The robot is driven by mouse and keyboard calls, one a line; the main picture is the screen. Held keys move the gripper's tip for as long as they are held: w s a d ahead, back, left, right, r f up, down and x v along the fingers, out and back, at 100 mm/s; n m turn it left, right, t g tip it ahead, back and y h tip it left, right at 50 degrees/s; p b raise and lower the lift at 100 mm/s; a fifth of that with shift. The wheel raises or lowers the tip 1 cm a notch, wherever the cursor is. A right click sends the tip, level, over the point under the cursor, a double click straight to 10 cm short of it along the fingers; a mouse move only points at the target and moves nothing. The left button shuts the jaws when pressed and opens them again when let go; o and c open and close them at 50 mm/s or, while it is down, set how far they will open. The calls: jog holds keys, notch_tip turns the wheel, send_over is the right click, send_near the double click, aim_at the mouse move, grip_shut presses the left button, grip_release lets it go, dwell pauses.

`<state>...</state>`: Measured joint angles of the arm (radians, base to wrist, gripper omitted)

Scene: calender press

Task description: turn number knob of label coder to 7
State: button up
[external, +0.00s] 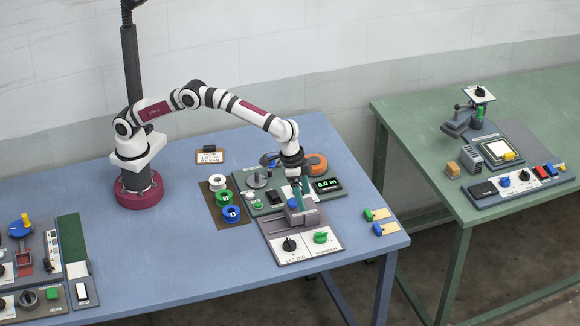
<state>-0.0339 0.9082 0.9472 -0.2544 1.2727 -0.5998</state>
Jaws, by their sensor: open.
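The label coder (267,227) stands near the front of the blue table, with a grey raised block at its back and a white front panel. On that panel are a black knob (289,244) above the word LETTER and a green knob (320,238) above the word NUMBER. The number that the green knob points to is too small to read. My gripper (301,207) points down over the grey block, behind the two knobs, and is apart from the green knob. It is open; whether its fingertips touch the block I cannot tell.
Behind the coder stands a green panel with a display (327,184) and an orange round part (316,164). Green, blue and white spools (231,214) lie to the left.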

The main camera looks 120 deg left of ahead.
jog(key=d+n+y, duration=0.2)
jog(key=d+n, duration=0.1)
jog(key=n, duration=0.3)
send_near(319, 233)
jog(key=shift+t, duration=0.4)
jog(key=x, duration=0.9)
jog(key=shift+s+f, duration=0.15)
jog(key=shift+s, duration=0.05)
jog(key=shift+c, duration=0.3)
grip_shut()
